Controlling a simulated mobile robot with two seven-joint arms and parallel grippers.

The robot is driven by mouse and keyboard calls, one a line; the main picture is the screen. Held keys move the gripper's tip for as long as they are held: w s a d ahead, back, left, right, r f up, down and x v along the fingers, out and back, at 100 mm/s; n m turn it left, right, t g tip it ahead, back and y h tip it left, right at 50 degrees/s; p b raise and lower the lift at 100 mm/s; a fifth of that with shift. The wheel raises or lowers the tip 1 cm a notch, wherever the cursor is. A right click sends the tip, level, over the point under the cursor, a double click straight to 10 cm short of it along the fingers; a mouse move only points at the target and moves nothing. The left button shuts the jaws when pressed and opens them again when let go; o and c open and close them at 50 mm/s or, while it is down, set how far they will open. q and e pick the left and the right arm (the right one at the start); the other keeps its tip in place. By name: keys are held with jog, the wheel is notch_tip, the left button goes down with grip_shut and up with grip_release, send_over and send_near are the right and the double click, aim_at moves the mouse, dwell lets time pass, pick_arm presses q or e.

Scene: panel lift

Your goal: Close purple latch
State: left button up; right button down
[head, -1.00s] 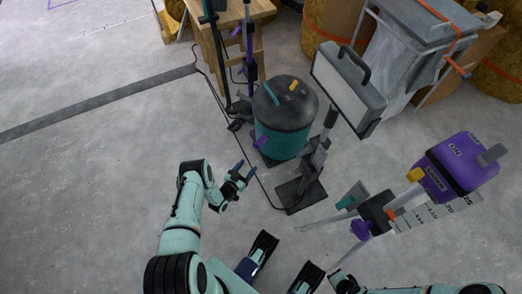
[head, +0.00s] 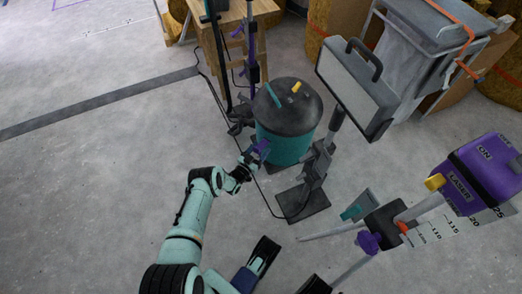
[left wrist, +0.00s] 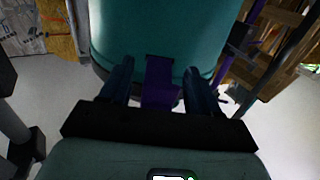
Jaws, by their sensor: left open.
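The purple latch (head: 261,147) sits on the lower left side of a teal canister (head: 289,145) with a dark lid (head: 287,103). My left gripper (head: 251,158) is at the latch in the head view. In the left wrist view the purple latch (left wrist: 160,85) lies between the two open fingers of my left gripper (left wrist: 154,82), in front of the teal canister wall (left wrist: 150,35). I cannot tell whether the fingers touch it.
A work lamp (head: 355,90) on a grey stand is right of the canister. A purple laser level (head: 482,172) on a tripod stands at the right. A wooden stool (head: 232,35) is behind. A black cable runs on the floor. The floor at left is clear.

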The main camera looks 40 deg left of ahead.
pick_arm(q)
jog(key=shift+w, duration=0.4)
